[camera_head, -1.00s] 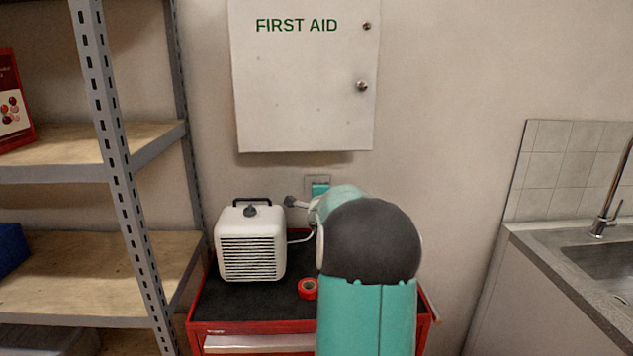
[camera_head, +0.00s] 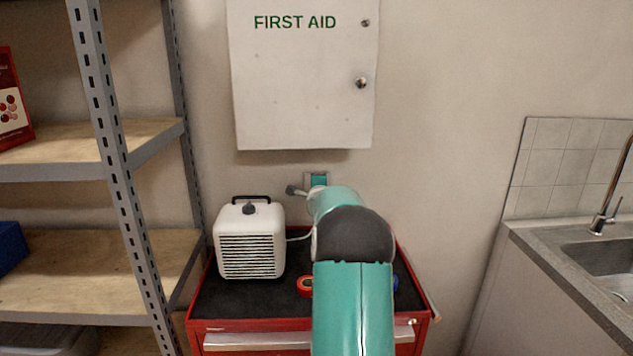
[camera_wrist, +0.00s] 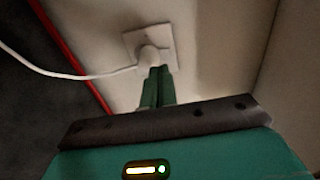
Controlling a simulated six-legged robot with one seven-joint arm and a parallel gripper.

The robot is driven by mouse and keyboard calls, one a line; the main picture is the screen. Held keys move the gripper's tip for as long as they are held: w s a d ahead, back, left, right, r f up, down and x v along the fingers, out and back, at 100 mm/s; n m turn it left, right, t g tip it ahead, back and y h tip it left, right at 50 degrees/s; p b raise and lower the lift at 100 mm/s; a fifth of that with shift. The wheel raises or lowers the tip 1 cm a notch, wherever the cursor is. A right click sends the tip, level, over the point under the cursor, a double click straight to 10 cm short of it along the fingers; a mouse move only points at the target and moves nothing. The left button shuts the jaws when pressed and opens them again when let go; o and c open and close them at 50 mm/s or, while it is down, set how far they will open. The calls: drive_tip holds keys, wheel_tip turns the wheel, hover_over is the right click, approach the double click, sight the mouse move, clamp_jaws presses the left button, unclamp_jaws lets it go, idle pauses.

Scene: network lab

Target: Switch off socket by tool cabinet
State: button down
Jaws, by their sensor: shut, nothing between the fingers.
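The wall socket (camera_wrist: 160,36) is a pale square plate in the wrist view. A white plug (camera_wrist: 150,56) sits in it, and a white cable (camera_wrist: 60,74) runs from the plug to the left. My gripper (camera_wrist: 159,70) is shut and empty, with its green fingertips at the near side of the plug; I cannot tell whether they touch. The fingers and plug hide part of the plate, and no switch can be made out. In the head view my arm covers most of the socket area below the first aid cabinet. The red tool cabinet (camera_head: 255,342) stands below it.
A white heater-like box (camera_head: 250,262) and a red tape roll (camera_head: 304,287) are on the cabinet's dark top. A blue item shows right of my arm. The first aid cabinet (camera_head: 300,90) hangs above. Metal shelving (camera_head: 113,130) stands left, a sink counter (camera_head: 560,262) right.

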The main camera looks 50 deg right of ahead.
drive_tip(key=w+d, duration=0.1)
drive_tip(key=d, duration=0.1)
drive_tip(key=w+d, duration=0.1)
drive_tip(key=w, duration=0.1)
drive_tip(key=shift+w+d+r, duration=0.15)
drive_tip(key=shift+w+d, duration=0.05)
drive_tip(key=shift+d, duration=0.15)
drive_tip(key=shift+w+d+r, duration=0.15)
drive_tip(key=shift+w+d, duration=0.1)
idle(0.3)
